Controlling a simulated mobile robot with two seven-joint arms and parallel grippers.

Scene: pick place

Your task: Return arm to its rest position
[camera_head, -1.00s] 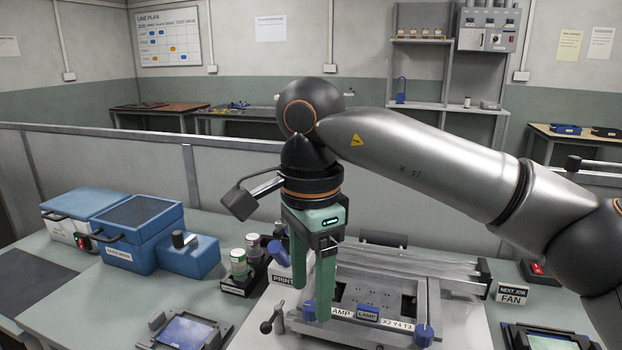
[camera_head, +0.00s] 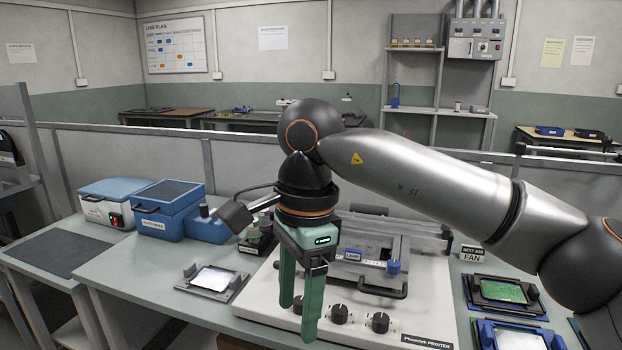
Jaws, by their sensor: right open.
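My right arm (camera_head: 430,181) comes in from the right and reaches across the middle of the view. My right gripper (camera_head: 299,318) hangs from it with green fingers pointing down, open with a gap between the fingers and nothing in it. It is in front of the Phoenix printer (camera_head: 425,312), over the front part with the black knobs. It hides part of the printer and of the bench behind. Whether the fingertips touch the printer cannot be told. My left gripper does not show.
A tray with a pale panel (camera_head: 214,279) lies left of the printer. Blue boxes (camera_head: 168,211) and a white case (camera_head: 108,203) stand at the back left. Trays with a green board (camera_head: 503,291) lie to the right. The dark mat (camera_head: 50,254) is bare.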

